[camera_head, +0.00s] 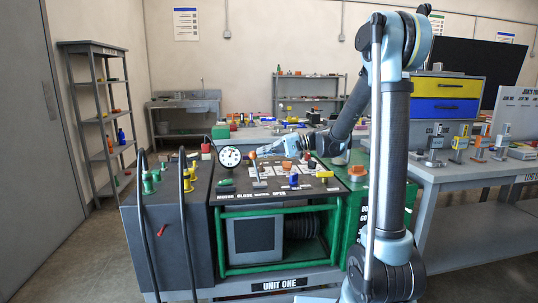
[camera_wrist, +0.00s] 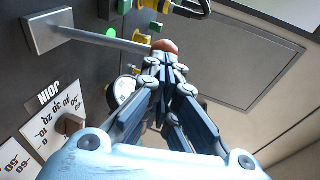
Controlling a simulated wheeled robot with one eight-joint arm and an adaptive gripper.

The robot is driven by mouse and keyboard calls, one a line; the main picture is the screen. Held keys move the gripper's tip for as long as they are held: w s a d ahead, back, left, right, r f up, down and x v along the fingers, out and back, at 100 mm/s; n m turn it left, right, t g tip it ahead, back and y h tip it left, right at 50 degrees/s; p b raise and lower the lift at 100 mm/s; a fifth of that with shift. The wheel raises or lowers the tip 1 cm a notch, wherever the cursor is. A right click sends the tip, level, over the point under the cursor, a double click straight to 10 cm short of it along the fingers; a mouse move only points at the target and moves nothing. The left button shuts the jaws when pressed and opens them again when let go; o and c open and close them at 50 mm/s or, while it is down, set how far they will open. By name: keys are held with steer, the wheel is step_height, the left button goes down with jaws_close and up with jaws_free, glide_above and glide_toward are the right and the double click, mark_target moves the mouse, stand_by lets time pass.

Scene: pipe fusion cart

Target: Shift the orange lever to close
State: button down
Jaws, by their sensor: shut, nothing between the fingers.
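The orange lever is a thin grey rod with an orange knob (camera_head: 253,156), standing on the cart's dark top panel behind the CLOSE and OPEN labels. In the wrist view the rod runs from a square grey base plate (camera_wrist: 47,30) to the orange knob (camera_wrist: 166,46). My gripper (camera_head: 262,150) reaches in from the right at knob height. In the wrist view my gripper (camera_wrist: 167,62) is shut and empty, its fingertips right at the knob and overlapping its lower edge. I cannot tell whether they touch. The rod is not between the fingers.
A round white gauge (camera_head: 230,157) stands just left of the knob. Black hoses with yellow and green fittings (camera_head: 187,180) rise at the left. A blue knob (camera_head: 294,181) and an orange block (camera_head: 357,172) sit to the right. A brown dial (camera_wrist: 70,124) lies near the lever base.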

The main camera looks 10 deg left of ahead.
steer(key=a, duration=0.1)
steer(key=s+a+h, duration=0.1)
steer(key=a, duration=0.1)
steer(key=shift+w, duration=0.1)
steer(key=shift+d, duration=0.1)
steer(key=r+v, duration=0.1)
steer(key=v, duration=1.1)
steer(key=s+d+f+t+h, duration=0.2)
steer(key=s+d+f+h, duration=0.5)
steer(key=s+d+f, duration=0.4)
steer(key=s+d+f+m+t+h, duration=0.1)
steer(key=s+d+f+t+h, duration=0.1)
steer(key=s+d+f+h, duration=0.5)
steer(key=s+d+f, duration=0.5)
steer(key=s+d, duration=0.4)
steer(key=s, duration=0.2)
steer(key=shift+m, duration=0.3)
steer(key=shift+s+f, duration=0.1)
